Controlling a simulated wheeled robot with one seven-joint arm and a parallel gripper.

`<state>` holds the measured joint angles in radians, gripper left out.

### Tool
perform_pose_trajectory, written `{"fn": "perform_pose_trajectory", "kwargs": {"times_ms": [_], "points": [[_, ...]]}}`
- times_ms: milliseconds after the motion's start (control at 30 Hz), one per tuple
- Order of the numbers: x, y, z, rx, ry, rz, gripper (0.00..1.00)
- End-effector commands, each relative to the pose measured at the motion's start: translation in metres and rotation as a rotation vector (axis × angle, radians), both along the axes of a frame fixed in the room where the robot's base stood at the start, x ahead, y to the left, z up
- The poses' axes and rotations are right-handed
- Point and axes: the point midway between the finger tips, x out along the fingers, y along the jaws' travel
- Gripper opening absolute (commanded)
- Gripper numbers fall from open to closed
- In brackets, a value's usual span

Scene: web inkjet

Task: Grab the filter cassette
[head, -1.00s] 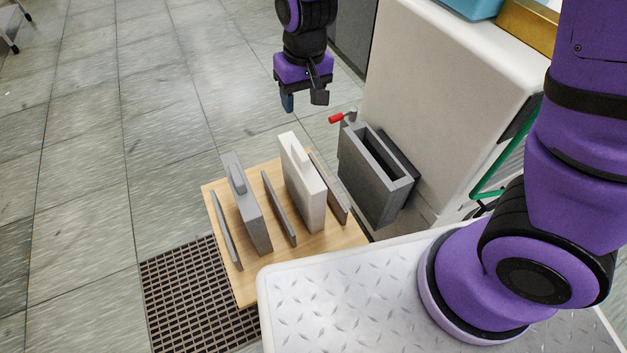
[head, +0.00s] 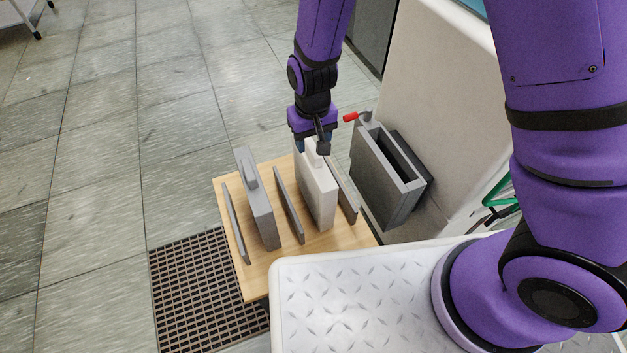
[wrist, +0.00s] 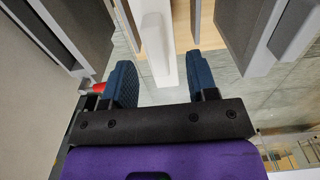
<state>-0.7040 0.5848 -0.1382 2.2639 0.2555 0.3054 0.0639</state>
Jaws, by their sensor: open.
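Two upright slab cassettes, each with a top handle, stand in a wooden rack (head: 258,285): a white one (head: 318,195) and a grey one (head: 261,215). I cannot tell from looks alone which is called the filter cassette. My gripper (head: 311,150) points down at the top of the white cassette, hiding part of its handle. In the wrist view, my gripper (wrist: 161,62) is open, with one blue-padded finger on each side of the white handle (wrist: 160,45). Gaps show on both sides. The grey cassette also shows in the wrist view (wrist: 262,40).
Thin grey dividers (head: 289,206) stand beside the cassettes. A grey open-topped housing (head: 378,180) with a red-tipped lever (head: 351,117) is close on the right, against a pale machine (head: 435,95). A floor grate (head: 205,290) lies at left.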

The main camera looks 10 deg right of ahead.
Motion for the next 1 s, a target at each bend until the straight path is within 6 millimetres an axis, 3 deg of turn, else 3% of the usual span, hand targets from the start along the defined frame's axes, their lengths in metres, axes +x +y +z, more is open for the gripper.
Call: {"fn": "perform_pose_trajectory", "kwargs": {"times_ms": [333, 667, 767, 900, 1000], "points": [[0.008, -0.003, -0.042, -0.002, 0.003, -0.001, 0.53], [0.008, -0.003, -0.048, 0.000, 0.001, -0.001, 0.53], [0.008, -0.003, -0.047, 0.000, 0.001, -0.001, 0.35], [0.008, -0.003, -0.047, 0.000, 0.001, -0.001, 0.03], [0.008, -0.003, -0.047, 0.000, 0.001, -0.001, 0.00]]}}
